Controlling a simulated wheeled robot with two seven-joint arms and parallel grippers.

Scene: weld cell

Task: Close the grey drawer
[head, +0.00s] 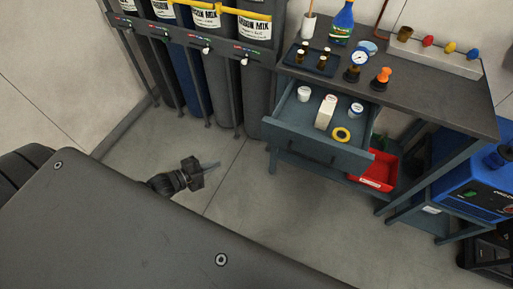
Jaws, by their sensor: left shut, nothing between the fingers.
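The grey drawer (318,149) stands pulled out from under the dark bench top, at the right of centre in the head view. Inside it lie two small white jars, a white box and a yellow ring. My left gripper (208,166) is shut and empty. It is over the floor to the left of the drawer, clearly apart from it. Its arm is mostly hidden behind my own dark body in the foreground. My right gripper is not in view.
The bench top (440,101) holds a dark tray, a gauge, a blue bottle and a rack with coloured knobs. A red bin (378,172) sits below the drawer. Gas cylinders (221,85) stand at the back left. A blue machine (475,190) is at the right. Floor between gripper and drawer is clear.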

